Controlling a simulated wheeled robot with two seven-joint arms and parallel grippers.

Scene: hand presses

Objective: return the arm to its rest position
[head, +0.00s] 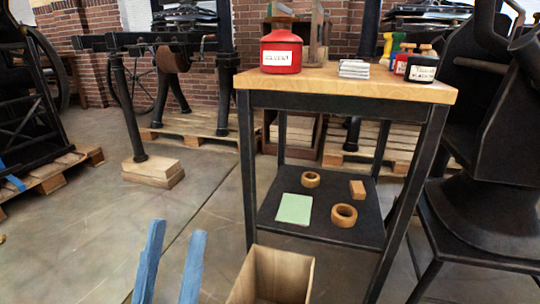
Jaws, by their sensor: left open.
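My left gripper (177,230) shows at the bottom, left of centre, as two blue fingers pointing up. The fingers are apart, with only the floor visible between them, so it is open and holds nothing. The rest of the left arm is below the picture edge and hidden. The gripper appears left of a wooden bin (272,275) and of the work table (345,84). My right gripper is not in view.
The table bears a red can (281,51), a stack of white pieces (354,69) and ink jars (422,67). Its lower shelf (330,232) holds wooden rings and a green sheet (294,208). A black press (490,130) stands at right. Open floor (100,230) lies left.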

